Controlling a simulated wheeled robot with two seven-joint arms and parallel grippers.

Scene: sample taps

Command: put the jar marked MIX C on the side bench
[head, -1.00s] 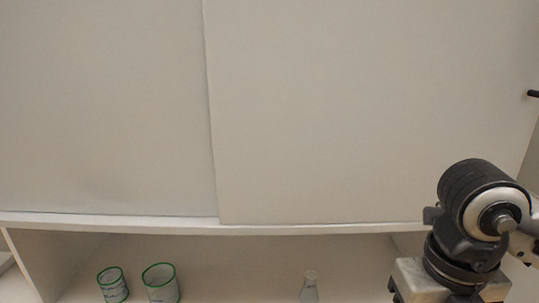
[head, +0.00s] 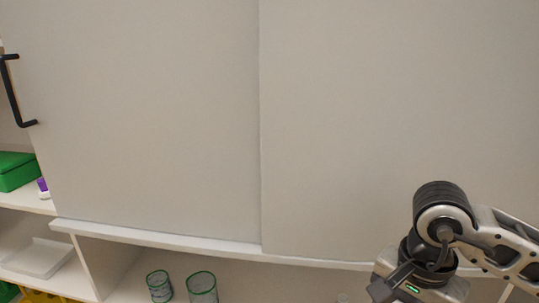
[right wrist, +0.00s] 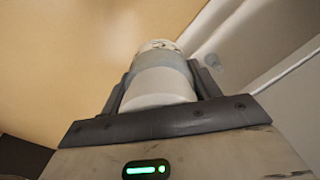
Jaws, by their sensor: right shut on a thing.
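A white jar (right wrist: 160,85) with a grey-blue band is between the fingers of my right gripper (right wrist: 163,78) in the right wrist view. The gripper is shut on it. No marking on the jar can be read, so I cannot tell whether it is MIX C. In the head view my right wrist (head: 425,270) is at the lower right; its fingertips and the jar are below the picture. My left gripper is in neither view. I cannot make out a side bench for certain.
Large pale sliding panels (head: 150,120) fill the head view, with a black handle (head: 15,95) at left. Below stand two green-rimmed glass containers (head: 159,288) (head: 202,288). At far left, shelves hold a green box (head: 15,172) and a white tray (head: 38,258).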

